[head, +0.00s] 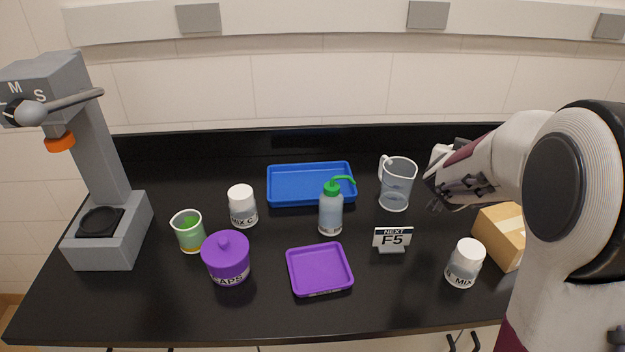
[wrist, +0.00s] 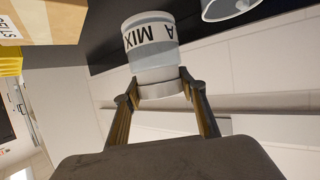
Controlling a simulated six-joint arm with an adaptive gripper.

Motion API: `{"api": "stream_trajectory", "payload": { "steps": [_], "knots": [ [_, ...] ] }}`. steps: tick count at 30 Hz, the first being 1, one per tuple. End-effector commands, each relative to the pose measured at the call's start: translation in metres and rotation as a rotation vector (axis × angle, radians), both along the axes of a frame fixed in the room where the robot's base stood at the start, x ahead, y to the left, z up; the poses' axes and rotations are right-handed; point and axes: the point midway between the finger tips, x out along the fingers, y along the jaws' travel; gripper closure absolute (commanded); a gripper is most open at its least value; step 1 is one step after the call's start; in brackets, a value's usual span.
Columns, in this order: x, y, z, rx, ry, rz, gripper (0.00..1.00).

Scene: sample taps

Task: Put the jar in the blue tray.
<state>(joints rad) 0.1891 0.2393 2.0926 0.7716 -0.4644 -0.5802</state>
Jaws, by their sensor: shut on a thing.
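My gripper (wrist: 158,90) is shut on a clear jar (wrist: 152,45) labelled MIX A, gripping it at its pale grey lid in the wrist view. In the head view my gripper (head: 434,188) is at the right, beyond the clear pitcher, and the held jar cannot be made out there. The blue tray (head: 300,186) lies flat and empty at the back middle of the bench, left of my gripper. Two other white-lidded jars stand on the bench: MIX C (head: 242,207) left of the tray and MIX B (head: 463,264) at the front right.
The pitcher (head: 396,187) stands between my gripper and the tray. A green-capped wash bottle (head: 331,212) stands before the tray's right end. An F5 sign (head: 392,239), purple tray (head: 319,270), purple CAPS pot (head: 227,260), green beaker (head: 189,232) and cardboard box (head: 499,236) surround it.

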Motion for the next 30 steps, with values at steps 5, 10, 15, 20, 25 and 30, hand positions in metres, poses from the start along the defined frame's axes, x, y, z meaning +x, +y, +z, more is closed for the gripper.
{"api": "stream_trajectory", "payload": {
  "steps": [5, 10, 15, 20, 25, 30],
  "knots": [
    [0.0, 0.0, 0.019, 0.001, -0.005, 0.001, 0.81],
    [0.017, 0.02, 0.021, -0.001, -0.001, 0.035, 0.81],
    [0.038, 0.048, 0.022, -0.003, 0.001, 0.082, 0.81],
    [0.062, 0.086, 0.022, -0.002, 0.001, 0.138, 0.81],
    [0.089, 0.136, 0.023, -0.003, 0.001, 0.213, 0.81],
    [0.112, 0.19, 0.023, -0.003, 0.002, 0.288, 0.81]
  ]
}}
